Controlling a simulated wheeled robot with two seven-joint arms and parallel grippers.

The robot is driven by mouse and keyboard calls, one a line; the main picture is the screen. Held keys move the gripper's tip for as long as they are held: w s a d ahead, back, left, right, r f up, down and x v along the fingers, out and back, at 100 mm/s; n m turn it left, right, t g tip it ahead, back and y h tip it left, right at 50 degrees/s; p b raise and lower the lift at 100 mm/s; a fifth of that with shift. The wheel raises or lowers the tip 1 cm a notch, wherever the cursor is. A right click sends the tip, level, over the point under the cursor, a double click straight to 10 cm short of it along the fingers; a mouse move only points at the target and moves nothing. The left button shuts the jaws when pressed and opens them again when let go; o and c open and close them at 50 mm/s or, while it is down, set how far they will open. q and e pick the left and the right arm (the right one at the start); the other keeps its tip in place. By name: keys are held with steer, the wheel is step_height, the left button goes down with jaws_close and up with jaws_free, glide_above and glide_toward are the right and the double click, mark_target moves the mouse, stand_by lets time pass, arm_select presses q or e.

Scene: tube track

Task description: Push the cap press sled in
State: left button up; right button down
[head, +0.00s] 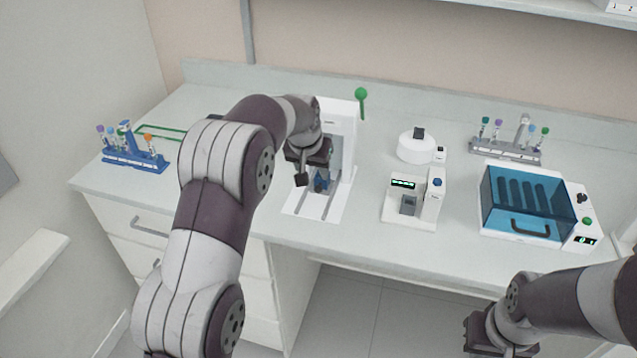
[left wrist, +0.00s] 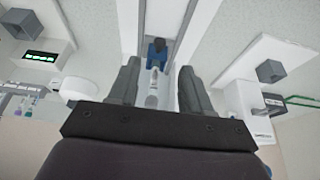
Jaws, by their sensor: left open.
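The cap press (head: 340,125) is a white machine with a green-knobbed lever (head: 361,94) at its right side. Its blue sled (head: 321,183) sits on two rails of the white base, partly behind my left gripper. My left gripper (head: 303,180) is open over the press base, just left of the sled in the head view. In the left wrist view the blue sled (left wrist: 157,48) shows beyond and between the two open fingers (left wrist: 157,88), with a pale tube-like piece near it. I cannot tell whether a finger touches it. My right gripper (head: 488,346) is low at the bottom right, cut by the frame edge.
A blue tube rack (head: 135,162) stands at the left. Right of the press are a round white device (head: 415,148), a small white device with a green display (head: 404,184), a grey tube rack (head: 505,150) and a blue-lidded machine (head: 525,205). The counter's front left is clear.

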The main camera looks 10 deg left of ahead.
mark_target(318, 187)
arm_select(q)
steer(key=p+x, duration=0.1)
steer(key=x, duration=0.8)
steer(key=shift+r, duration=0.1)
jaws_close()
